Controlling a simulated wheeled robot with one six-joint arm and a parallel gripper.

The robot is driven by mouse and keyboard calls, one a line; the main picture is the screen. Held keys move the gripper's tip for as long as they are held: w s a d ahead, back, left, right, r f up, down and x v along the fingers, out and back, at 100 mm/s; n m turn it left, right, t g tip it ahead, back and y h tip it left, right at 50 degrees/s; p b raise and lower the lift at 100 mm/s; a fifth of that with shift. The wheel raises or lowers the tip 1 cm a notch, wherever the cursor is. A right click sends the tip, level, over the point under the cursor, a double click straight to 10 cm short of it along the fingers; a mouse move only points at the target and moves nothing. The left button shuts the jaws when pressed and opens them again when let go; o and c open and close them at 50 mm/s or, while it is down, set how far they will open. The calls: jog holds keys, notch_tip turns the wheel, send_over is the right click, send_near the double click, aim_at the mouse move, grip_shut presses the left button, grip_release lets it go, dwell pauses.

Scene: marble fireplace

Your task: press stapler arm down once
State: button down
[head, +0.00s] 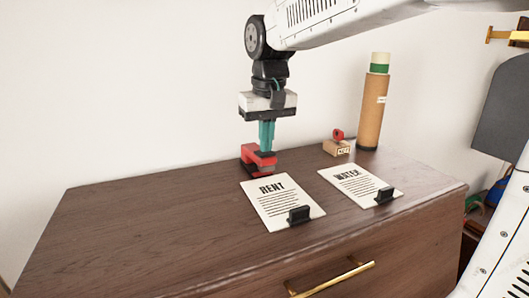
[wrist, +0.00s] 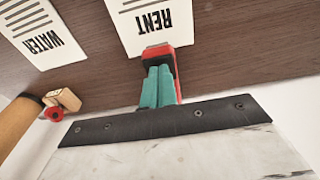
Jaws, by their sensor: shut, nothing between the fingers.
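A red stapler (head: 257,160) sits on the wooden dresser top, at the back edge of the RENT paper. My gripper (head: 267,149) is shut, with its teal fingers pointing down onto or just above the stapler. In the wrist view the gripper (wrist: 157,82) overlaps the red stapler (wrist: 173,62), whose near end lies by the RENT sheet (wrist: 150,22). The fingers hide part of the stapler, and I cannot tell whether they touch it. There is nothing between the fingers.
The RENT sheet and the WATER sheet (head: 358,180) lie in front, each with a black clip (head: 299,214). A wooden stamp block (head: 336,148) and a tall cardboard tube (head: 373,110) stand at the right back. The dresser top (head: 150,215) is clear on the left.

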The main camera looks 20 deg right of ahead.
notch_tip(320, 180, down, 3)
jog(key=shift+r, duration=0.15)
jog(key=shift+s+r, duration=0.3)
jog(key=shift+s, duration=0.5)
jog(key=shift+s+r, duration=0.3)
jog(key=shift+s, duration=0.45)
notch_tip(320, 180, up, 8)
jog(key=shift+s, duration=0.35)
jog(key=shift+f, duration=0.15)
